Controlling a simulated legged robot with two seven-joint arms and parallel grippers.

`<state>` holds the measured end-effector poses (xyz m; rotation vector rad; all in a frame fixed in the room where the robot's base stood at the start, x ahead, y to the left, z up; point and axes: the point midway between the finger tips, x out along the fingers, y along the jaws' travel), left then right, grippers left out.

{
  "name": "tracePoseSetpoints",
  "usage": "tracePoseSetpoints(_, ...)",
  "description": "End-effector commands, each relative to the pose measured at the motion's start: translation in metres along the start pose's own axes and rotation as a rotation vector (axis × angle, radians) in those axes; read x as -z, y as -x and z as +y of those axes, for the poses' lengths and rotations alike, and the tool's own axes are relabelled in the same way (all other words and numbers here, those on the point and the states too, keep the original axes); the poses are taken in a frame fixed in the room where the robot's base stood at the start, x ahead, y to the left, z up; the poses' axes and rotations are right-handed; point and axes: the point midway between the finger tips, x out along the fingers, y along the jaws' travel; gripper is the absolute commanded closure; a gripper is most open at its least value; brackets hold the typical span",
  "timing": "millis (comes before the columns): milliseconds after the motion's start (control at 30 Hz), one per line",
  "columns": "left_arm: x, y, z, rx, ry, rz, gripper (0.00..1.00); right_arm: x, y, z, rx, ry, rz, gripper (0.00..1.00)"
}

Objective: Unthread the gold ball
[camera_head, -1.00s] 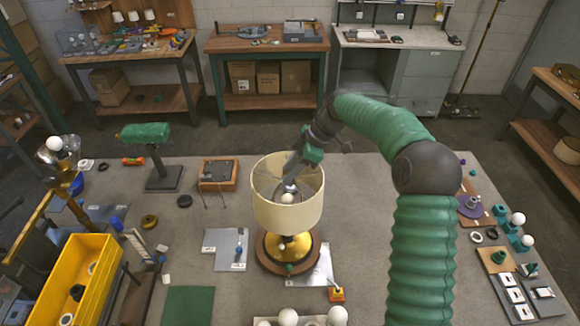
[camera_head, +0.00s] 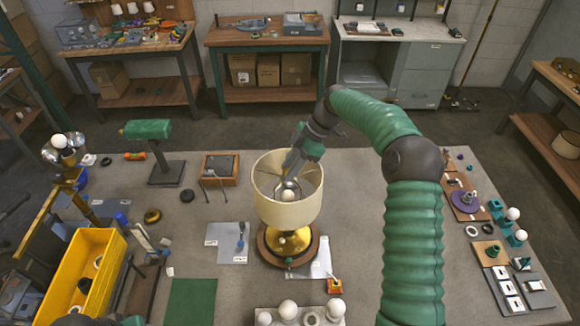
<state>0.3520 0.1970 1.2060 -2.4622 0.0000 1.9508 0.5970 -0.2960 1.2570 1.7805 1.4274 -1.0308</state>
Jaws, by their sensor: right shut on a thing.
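A table lamp stands upright near the middle of the table, with a cream shade (camera_head: 285,213) open at the top and a gold base (camera_head: 289,243) on a dark round foot. A pale bulb (camera_head: 287,195) shows inside the shade. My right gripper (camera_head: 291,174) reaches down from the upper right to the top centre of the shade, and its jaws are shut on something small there. I cannot make out the gold ball; the gripper hides that spot. My left gripper is not in view; only a bit of my left arm shows at the bottom left edge.
A yellow bin (camera_head: 81,275) stands at the left. A green-topped stand (camera_head: 150,130) and a wooden box (camera_head: 220,168) are behind the lamp to the left. White bulbs (camera_head: 288,309) stand in front. Small parts lie at the right. Table behind the lamp is clear.

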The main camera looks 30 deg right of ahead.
Motion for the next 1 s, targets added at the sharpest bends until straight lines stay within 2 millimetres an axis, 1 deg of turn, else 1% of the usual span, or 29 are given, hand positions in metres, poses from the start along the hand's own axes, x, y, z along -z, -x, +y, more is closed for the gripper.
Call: tracePoseSetpoints(1000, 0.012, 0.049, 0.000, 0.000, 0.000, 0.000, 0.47, 0.001, 0.001, 0.001, 0.152, 0.255, 0.000, 1.00)
